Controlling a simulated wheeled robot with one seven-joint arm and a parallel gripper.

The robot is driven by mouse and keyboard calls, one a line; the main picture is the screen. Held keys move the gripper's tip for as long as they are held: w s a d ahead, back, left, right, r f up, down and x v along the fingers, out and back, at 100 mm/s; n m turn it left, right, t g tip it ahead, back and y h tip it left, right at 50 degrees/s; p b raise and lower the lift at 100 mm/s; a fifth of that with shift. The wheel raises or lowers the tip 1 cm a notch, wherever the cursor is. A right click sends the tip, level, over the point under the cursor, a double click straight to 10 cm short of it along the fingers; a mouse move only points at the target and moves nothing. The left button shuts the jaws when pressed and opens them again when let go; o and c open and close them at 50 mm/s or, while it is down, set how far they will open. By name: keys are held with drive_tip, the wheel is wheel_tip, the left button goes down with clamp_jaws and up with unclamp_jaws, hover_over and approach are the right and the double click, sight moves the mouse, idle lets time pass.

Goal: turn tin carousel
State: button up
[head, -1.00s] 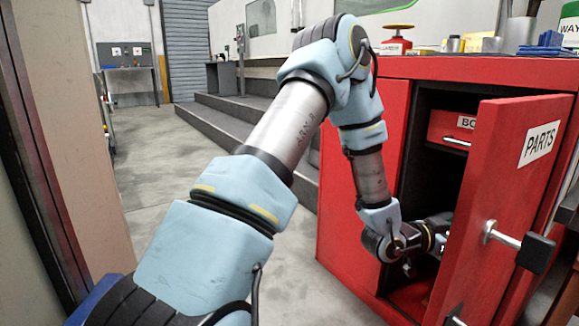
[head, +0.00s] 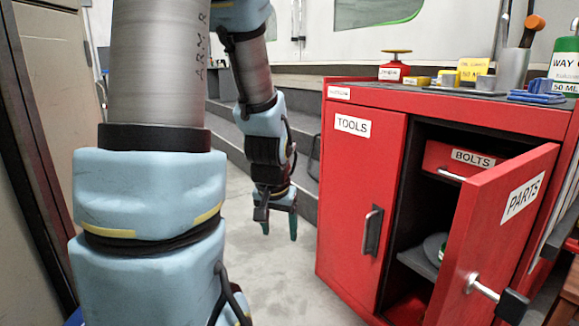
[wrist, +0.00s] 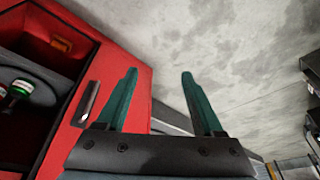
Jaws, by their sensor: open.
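The carousel looks to be the grey round tray (head: 432,250) inside the open right compartment of the red cabinet, partly hidden by the PARTS door (head: 500,230). In the wrist view, the grey tray (wrist: 42,92) lies at the left edge, with a green-and-white tin (wrist: 20,90) and a red-topped tin on it; part of it is cut off. My gripper (head: 279,232) hangs outside the cabinet, left of the TOOLS door, fingers down. It is open and empty, its two green fingers apart in the wrist view (wrist: 160,76), touching nothing visible.
The PARTS door stands open with its handle (head: 482,288) sticking out. The TOOLS door (head: 360,190) is shut. A BOLTS drawer (head: 462,160) sits above the tray. Cans and a tool cup (head: 512,70) stand on the cabinet top. Grey steps (head: 225,125) are behind; floor left of the cabinet is clear.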

drive_tip(key=s+a+r+n+g+p, duration=0.1)
drive_tip(key=s+a+r+n+g, duration=0.1)
drive_tip(key=s+a+r, duration=0.3)
wheel_tip(320, 180, up, 36)
drive_tip(key=s+p, duration=0.1)
drive_tip(key=p, duration=3.6)
drive_tip(key=shift+d+p, duration=0.35)
drive_tip(key=shift+p, duration=0.05)
drive_tip(key=shift+f, duration=0.1)
